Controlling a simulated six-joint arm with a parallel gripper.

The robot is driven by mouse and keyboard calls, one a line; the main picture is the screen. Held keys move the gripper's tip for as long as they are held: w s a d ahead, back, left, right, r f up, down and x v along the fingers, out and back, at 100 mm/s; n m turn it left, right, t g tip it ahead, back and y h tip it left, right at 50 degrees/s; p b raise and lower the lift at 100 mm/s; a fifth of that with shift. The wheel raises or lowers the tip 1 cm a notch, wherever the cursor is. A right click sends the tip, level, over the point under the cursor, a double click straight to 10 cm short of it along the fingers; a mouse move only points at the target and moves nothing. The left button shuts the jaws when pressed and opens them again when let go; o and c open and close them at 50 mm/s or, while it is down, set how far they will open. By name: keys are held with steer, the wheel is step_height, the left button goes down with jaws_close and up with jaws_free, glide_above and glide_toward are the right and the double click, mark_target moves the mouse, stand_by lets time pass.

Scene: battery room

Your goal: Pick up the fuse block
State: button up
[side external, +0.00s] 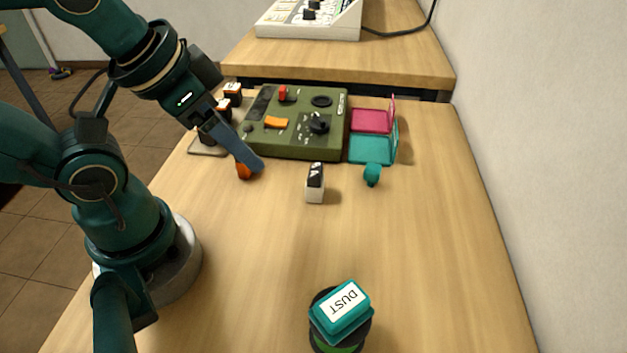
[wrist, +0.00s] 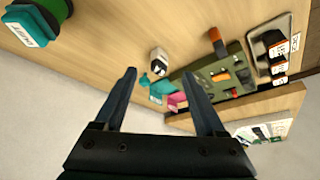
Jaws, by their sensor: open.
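A small white block with a black, white-marked top (side external: 315,183) stands upright on the table in front of the green unit; it also shows in the wrist view (wrist: 159,61). Several black blocks with white and orange labels (side external: 232,92) stand in a tray at the far left, also seen in the wrist view (wrist: 275,45). I cannot read which is the fuse block. My gripper (side external: 246,160) is open and empty, above the table left of the white block. In the wrist view, the fingers (wrist: 158,74) are spread wide, with the white block between and beyond their tips.
An orange object (side external: 243,173) is partly hidden by my gripper. The green unit (side external: 297,148), a pink and teal open box (side external: 372,150) and a teal piece (side external: 372,175) are behind. A teal box labelled DUST (side external: 340,305) sits on a round container in front. The middle table is clear.

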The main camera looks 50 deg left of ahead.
steer(key=w+a+f+m+g+y, duration=0.1)
steer(key=a+f+m+g+y, duration=0.15)
steer(key=a+m+y, duration=0.35)
steer(key=m+t+y, duration=0.4)
steer(key=m, duration=1.1)
glide_above(312, 183)
steer(key=a, duration=0.5)
step_height(312, 183, down, 6)
steer(key=r, duration=0.1)
steer(key=d+f+m, duration=0.1)
steer(key=f, duration=0.1)
steer(key=d+f+m+t, duration=0.1)
steer(key=d+m, duration=0.1)
steer(key=d+f+m+t, duration=0.1)
steer(key=f+m, duration=0.1)
steer(key=shift+w+d+f+h, duration=0.25)
steer(key=shift+w+f+h, duration=0.1)
steer(key=shift+h, duration=0.05)
steer(key=shift+s+d+f+m+t, duration=0.15)
steer(key=shift+s+f+m+t, duration=0.1)
steer(key=shift+m+t, duration=0.15)
steer(key=shift+x, duration=2.5)
steer(key=shift+d, duration=0.1)
jaws_close()
